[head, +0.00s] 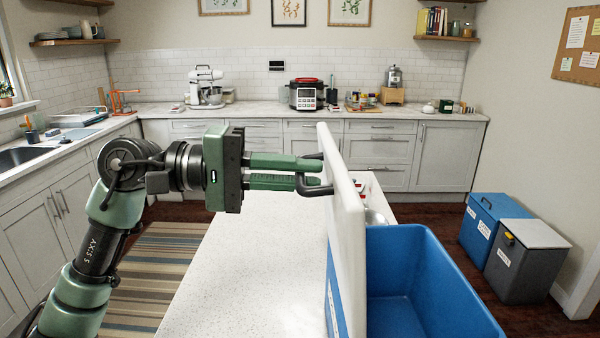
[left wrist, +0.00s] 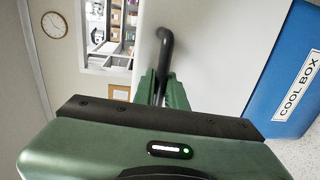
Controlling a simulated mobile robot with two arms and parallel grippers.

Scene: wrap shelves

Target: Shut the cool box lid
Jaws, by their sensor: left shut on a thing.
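The blue cool box (head: 430,262) stands open on the white worktop at the lower right, and I see into its empty-looking inside. Its white lid (head: 345,225) stands about upright along the box's left side. A dark bar handle (head: 327,190) sticks out from the lid's left face. My left gripper (head: 312,172) comes in from the left and is shut on the handle. In the left wrist view the handle (left wrist: 166,45) runs between the fingers (left wrist: 160,88), and the box's blue wall (left wrist: 285,62) with its COOL BOX label shows at right. My right gripper is not in view.
The white worktop (head: 250,270) is bare left of the box. Some items, partly hidden, lie behind the lid near an open drawer (head: 378,195). A blue bin (head: 490,222) and a grey bin (head: 525,265) stand on the floor at right. A striped rug (head: 150,270) lies at left.

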